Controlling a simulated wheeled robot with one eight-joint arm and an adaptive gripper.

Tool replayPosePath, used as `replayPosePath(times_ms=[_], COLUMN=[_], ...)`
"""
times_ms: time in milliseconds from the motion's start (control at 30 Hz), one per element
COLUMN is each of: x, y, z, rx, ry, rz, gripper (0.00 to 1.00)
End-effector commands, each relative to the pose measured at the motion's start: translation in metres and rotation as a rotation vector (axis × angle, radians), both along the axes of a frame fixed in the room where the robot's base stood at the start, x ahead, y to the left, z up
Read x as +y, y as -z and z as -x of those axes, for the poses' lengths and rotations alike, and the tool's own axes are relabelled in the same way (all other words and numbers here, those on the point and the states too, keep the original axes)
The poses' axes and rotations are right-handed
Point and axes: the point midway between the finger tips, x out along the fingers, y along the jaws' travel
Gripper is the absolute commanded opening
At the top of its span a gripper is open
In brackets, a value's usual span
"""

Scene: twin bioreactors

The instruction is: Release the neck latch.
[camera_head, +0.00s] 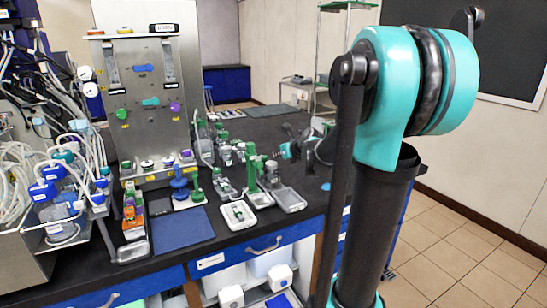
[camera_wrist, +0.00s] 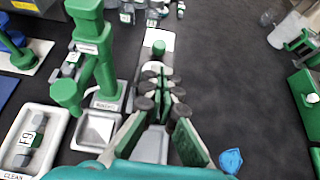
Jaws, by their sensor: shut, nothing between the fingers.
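No part is marked as the neck latch, and I cannot tell which part it is. My gripper (camera_wrist: 163,78) is shut and empty in the wrist view, its green fingers drawn together over the black bench. A green cylinder (camera_wrist: 158,47) on a white plate lies just beyond the fingertips. A tall green stand (camera_wrist: 88,45) with a side arm and a label on its base stands left of my gripper, apart from it. The stand also shows in the head view (camera_head: 252,170), with my gripper (camera_head: 287,150) to its right.
A white tray (camera_wrist: 58,112) holding a labelled item and an empty grey tray (camera_wrist: 97,127) sit left of the fingers. A small blue object (camera_wrist: 230,160) lies at right. Green equipment (camera_wrist: 303,90) stands at the right edge. The bench (camera_wrist: 235,70) between is clear.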

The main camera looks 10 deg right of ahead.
Motion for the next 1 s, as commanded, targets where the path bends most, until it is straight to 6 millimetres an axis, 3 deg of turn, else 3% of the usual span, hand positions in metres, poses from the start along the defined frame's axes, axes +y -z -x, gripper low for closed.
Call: replayPosePath(times_ms=[600,1000], x=[0.022,0.026], y=[0.040,0.048], z=[-0.067,-0.078], rx=[0.000,0.000], ry=[-0.002,0.000], rz=[0.001,0.001], gripper=[0.00,0.00])
